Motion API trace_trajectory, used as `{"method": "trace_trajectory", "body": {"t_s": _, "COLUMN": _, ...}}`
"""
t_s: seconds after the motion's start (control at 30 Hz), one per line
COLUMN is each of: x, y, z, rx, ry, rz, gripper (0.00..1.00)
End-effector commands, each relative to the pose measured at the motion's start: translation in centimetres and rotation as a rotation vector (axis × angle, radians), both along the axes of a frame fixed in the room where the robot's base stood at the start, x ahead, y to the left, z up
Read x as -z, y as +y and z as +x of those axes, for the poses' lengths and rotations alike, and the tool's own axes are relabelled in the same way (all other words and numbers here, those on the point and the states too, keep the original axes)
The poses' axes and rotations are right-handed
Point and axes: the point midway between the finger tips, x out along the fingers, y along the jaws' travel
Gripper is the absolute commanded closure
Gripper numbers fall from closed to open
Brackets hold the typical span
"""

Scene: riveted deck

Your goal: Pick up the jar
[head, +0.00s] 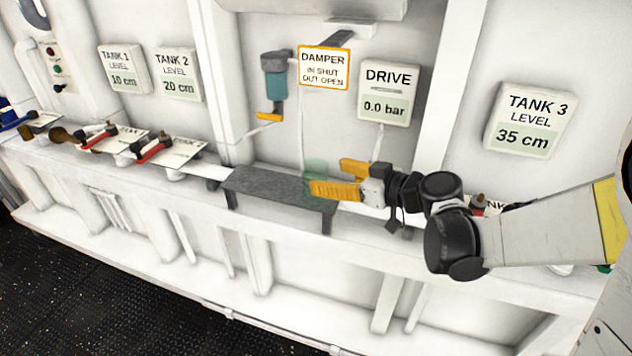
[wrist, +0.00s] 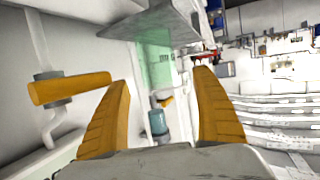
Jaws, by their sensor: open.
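The jar is a see-through green cylinder (head: 315,168) standing at the right end of a dark grey shelf (head: 262,188) in the head view. My gripper (head: 327,176) reaches in from the right, its two orange fingers open and at the jar's side. In the wrist view the green jar (wrist: 155,62) shows between and beyond the fingertips (wrist: 161,78), against the grey shelf (wrist: 150,18) at the top. I cannot tell whether either finger touches it.
A teal actuator with an orange handle (head: 274,88) hangs on the wall behind the shelf. Valves with red levers (head: 152,150) and label plates line the ledge at left. An orange lever (wrist: 68,90) stands left of my fingers in the wrist view. The left part of the shelf is clear.

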Motion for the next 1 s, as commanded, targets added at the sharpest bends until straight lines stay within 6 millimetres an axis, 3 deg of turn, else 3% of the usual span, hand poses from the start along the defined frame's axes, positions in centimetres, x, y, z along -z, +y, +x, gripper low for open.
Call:
{"method": "trace_trajectory", "body": {"t_s": 0.43, "x": 1.8, "y": 3.5, "z": 3.5, "rx": -0.001, "ry": 0.000, "rz": 0.000, "gripper": 0.23}}
{"method": "trace_trajectory", "body": {"t_s": 0.63, "x": 1.7, "y": 3.7, "z": 3.6, "rx": 0.000, "ry": 0.001, "rz": -0.001, "gripper": 0.23}}
{"method": "trace_trajectory", "body": {"t_s": 0.67, "x": 1.7, "y": 3.7, "z": 3.6, "rx": 0.000, "ry": 0.001, "rz": -0.001, "gripper": 0.25}}
{"method": "trace_trajectory", "body": {"t_s": 0.83, "x": 1.7, "y": 3.6, "z": 3.6, "rx": 0.001, "ry": 0.000, "rz": -0.001, "gripper": 0.77}}
{"method": "trace_trajectory", "body": {"t_s": 0.87, "x": 1.7, "y": 3.6, "z": 3.6, "rx": 0.001, "ry": 0.000, "rz": -0.001, "gripper": 0.82}}
{"method": "trace_trajectory", "body": {"t_s": 1.0, "x": 1.7, "y": 3.6, "z": 3.6, "rx": 0.001, "ry": 0.000, "rz": -0.001, "gripper": 0.83}}
